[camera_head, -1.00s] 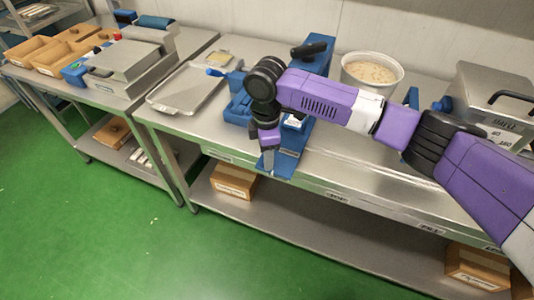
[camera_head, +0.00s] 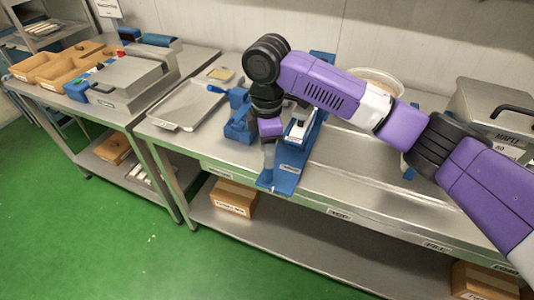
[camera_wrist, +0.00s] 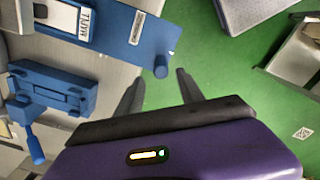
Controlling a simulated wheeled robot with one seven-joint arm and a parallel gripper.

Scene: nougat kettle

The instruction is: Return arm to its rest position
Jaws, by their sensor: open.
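My purple arm reaches in from the right in the head view, with its black wrist bent downward over the front edge of the steel table (camera_head: 370,205). My gripper (camera_head: 268,182) points down in front of the blue machine (camera_head: 288,172). In the wrist view, the two dark fingers of my gripper (camera_wrist: 160,88) stand apart with nothing between them. Green floor and the blue machine's front end (camera_wrist: 135,35) lie beyond the fingertips.
A blue clamp-like fixture with a handle (camera_wrist: 55,88) is beside the machine. A metal tray (camera_head: 185,105) lies to its left. A white tub (camera_head: 385,80) is partly hidden behind my arm. A steel box (camera_head: 495,115) stands at right. Green floor in front is clear.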

